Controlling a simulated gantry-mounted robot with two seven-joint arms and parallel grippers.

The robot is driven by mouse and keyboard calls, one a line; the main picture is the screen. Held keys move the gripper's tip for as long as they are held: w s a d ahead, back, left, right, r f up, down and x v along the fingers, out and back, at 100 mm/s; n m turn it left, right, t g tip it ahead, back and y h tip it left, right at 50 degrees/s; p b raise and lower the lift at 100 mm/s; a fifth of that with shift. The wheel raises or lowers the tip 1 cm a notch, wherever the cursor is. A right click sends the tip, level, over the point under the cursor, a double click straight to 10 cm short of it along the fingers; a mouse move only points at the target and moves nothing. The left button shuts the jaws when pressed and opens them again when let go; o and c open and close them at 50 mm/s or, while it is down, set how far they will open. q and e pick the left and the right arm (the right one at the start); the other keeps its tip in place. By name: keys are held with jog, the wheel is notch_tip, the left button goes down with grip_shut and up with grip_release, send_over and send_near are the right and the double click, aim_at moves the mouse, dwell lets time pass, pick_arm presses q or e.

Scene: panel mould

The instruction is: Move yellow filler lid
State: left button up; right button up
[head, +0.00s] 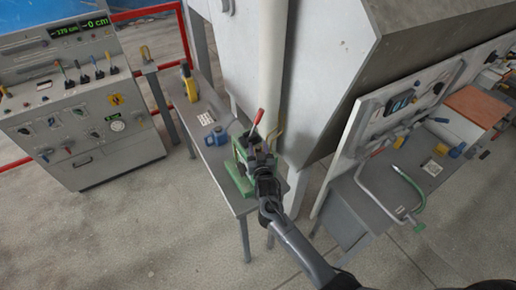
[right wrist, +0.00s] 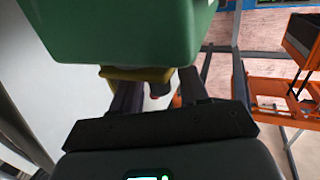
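The yellow filler lid (right wrist: 137,74) shows in the right wrist view, at the lower edge of a green housing (right wrist: 120,30). My right gripper (right wrist: 157,82) is right at the lid, with its two dark fingers apart and a gap between them. The lid partly covers the fingertips, so contact is hard to see. In the head view my right gripper (head: 256,158) is over the green machine (head: 237,178) on a narrow grey table and hides part of it. My left gripper is not in view.
A red-tipped lever (head: 257,119) stands up beside my right gripper. A blue can (head: 216,139) and a yellow tool (head: 189,84) are on the narrow table (head: 193,119). A control cabinet (head: 75,100) stands at left, and a bench (head: 400,185) at right. Open floor lies in front.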

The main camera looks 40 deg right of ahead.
dwell(0.3)
jog(key=b+v, duration=0.1)
jog(key=v, duration=0.9)
jog(key=shift+s+a, duration=0.2)
jog(key=shift+s, duration=0.2)
